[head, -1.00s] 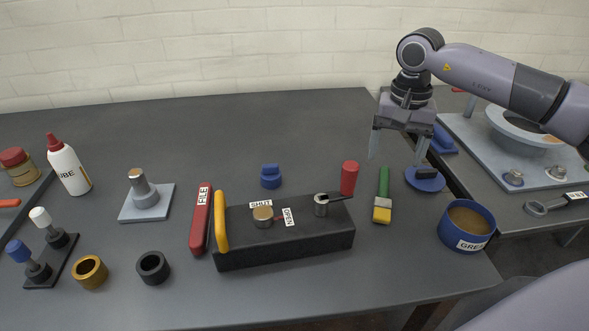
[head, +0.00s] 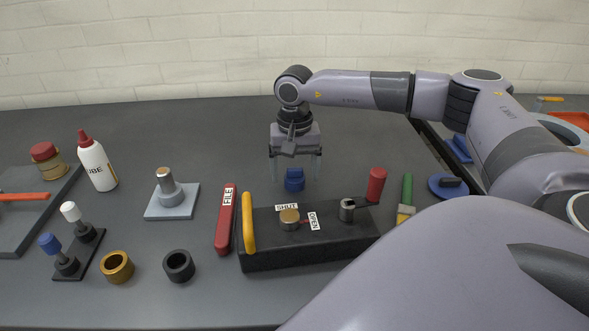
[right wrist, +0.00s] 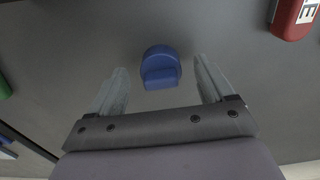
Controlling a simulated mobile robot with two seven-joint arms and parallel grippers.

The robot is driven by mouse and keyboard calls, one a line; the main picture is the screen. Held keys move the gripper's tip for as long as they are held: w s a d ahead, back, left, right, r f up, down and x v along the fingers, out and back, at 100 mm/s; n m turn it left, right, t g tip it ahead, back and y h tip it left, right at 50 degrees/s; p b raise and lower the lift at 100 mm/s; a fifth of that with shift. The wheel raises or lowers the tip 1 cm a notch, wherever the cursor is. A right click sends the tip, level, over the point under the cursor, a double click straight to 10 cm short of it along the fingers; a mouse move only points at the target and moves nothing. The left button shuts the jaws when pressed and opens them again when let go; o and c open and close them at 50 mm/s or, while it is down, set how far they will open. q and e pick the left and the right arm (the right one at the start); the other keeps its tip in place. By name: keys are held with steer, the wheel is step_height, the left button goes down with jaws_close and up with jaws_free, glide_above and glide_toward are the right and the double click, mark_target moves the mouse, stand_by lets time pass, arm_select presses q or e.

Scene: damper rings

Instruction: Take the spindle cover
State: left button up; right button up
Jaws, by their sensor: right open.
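A small blue cap with a raised grip block, which I take for the spindle cover (head: 294,183), stands on the table behind the black box. My right gripper (head: 296,168) is open and empty, pointing down just above and around the cap's place. In the right wrist view the blue cap (right wrist: 160,66) lies between the two spread fingers (right wrist: 160,80), with a gap on each side; I see no contact. A spindle (head: 168,187) stands upright on a pale square plate to the left. My left gripper is not in view.
The black box (head: 310,251) with a yellow handle stands in front of the cap. A red file case (head: 226,222), a red cylinder (head: 376,185), a green-handled brush (head: 406,195) and a blue disc (head: 447,190) stand around it. The table behind the cap is clear.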

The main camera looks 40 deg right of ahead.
steer(key=shift+f, duration=0.15)
steer(key=c, duration=1.1)
steer(key=shift+o, duration=0.2)
